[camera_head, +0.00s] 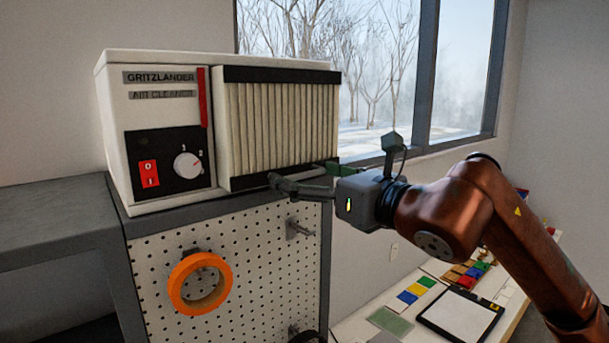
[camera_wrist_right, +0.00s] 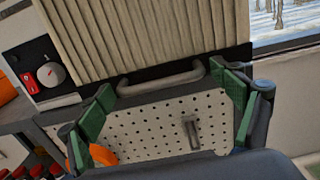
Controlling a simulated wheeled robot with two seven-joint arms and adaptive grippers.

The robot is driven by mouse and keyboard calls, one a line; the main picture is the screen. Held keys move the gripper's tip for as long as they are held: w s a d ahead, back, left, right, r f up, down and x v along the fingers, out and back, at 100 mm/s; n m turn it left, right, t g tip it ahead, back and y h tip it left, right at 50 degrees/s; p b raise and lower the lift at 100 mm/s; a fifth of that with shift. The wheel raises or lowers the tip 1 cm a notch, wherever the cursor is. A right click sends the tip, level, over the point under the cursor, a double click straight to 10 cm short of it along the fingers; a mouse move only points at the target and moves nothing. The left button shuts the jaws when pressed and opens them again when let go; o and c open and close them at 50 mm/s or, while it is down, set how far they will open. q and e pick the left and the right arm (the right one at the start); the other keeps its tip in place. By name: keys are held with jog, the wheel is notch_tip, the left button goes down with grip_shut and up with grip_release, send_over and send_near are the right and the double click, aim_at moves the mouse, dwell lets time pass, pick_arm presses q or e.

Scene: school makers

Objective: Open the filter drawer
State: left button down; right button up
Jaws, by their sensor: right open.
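The white air cleaner (camera_head: 150,64) sits on a grey cabinet. Its filter drawer (camera_head: 285,125) has a pleated cream front between two black bars. The front stands a little proud of the housing; I cannot tell if the drawer is shut. My right gripper (camera_head: 302,180) is open at the drawer's lower edge. In the right wrist view, the grey bar handle (camera_wrist_right: 165,79) runs along the lower black bar. The open right gripper (camera_wrist_right: 168,92) has its green-padded fingers spread on either side of the handle, with nothing held. My left gripper is out of view.
Below the drawer is a perforated panel (camera_head: 265,235) with a metal peg (camera_head: 299,228) and an orange tape roll (camera_head: 200,283). A dial and red switch (camera_head: 149,173) are left of the drawer. A window stands behind. A low table (camera_head: 350,328) with coloured blocks is at lower right.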

jog(key=v, duration=1.1)
jog(key=shift+s+d, duration=0.2)
jog(key=shift+s, duration=0.05)
